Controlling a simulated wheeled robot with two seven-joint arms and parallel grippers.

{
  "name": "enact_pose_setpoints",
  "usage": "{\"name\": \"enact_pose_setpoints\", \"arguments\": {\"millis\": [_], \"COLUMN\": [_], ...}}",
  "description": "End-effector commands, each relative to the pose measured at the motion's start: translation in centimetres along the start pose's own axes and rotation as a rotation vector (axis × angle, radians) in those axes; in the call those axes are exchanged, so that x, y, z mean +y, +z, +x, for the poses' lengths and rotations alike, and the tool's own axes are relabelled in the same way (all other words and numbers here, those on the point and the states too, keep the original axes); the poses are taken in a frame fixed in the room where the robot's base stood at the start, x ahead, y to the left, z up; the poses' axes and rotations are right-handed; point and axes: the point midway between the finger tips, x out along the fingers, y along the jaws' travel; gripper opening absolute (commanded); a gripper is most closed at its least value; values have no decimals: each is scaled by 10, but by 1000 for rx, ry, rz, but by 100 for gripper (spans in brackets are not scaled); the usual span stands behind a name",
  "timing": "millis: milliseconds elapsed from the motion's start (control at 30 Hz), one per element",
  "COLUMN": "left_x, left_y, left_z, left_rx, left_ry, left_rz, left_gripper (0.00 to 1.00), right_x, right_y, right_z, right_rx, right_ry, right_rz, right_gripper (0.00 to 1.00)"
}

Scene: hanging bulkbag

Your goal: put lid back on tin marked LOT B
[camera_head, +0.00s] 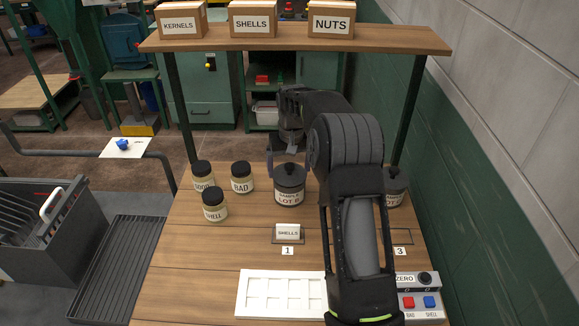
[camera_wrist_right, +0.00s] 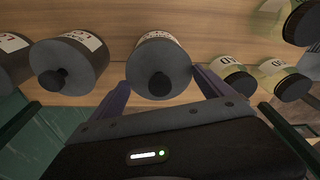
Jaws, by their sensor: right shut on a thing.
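A dark grey tin (camera_head: 289,189) with a white label reading SAMPLE LOT and an unclear last letter stands upright at the middle back of the table. A dark lid with a round knob shows at its top, and the tin also shows in the wrist view (camera_wrist_right: 160,50). My right gripper (camera_head: 290,152) is at this lid, with its fingers (camera_wrist_right: 162,84) on either side of it, shut on it. I cannot tell whether the lid is fully seated. Another dark tin (camera_head: 396,187) stands behind my right arm, partly hidden. My left gripper is out of view.
Several jars with dark caps, one marked BAD (camera_head: 242,178), stand left of the tin. A SHELLS card (camera_head: 288,232), a white tray (camera_head: 262,293) and a button box (camera_head: 420,306) lie nearer. A shelf (camera_head: 290,38) with boxes spans above; a wall is right.

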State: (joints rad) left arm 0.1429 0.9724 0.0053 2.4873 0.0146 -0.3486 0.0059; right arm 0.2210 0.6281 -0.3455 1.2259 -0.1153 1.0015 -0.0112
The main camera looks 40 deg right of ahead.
Motion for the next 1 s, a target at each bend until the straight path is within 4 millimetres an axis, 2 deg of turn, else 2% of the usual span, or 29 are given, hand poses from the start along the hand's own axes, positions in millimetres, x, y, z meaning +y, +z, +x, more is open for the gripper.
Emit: {"name": "enact_pose_setpoints", "arguments": {"millis": [333, 367, 433, 833, 1000], "left_x": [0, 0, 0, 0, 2], "left_y": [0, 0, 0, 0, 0], "left_z": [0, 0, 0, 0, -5], "left_rx": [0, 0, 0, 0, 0], "left_ry": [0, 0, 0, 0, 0], "left_rz": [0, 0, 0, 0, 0], "left_gripper": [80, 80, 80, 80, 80], "right_x": [0, 0, 0, 0, 0], "right_y": [0, 0, 0, 0, -1], "right_z": [0, 0, 0, 0, -7], "right_rx": [0, 0, 0, 0, 0], "right_ry": [0, 0, 0, 0, 0], "right_rz": [0, 0, 0, 0, 0], "right_gripper": [51, 93, 98, 100, 100]}}
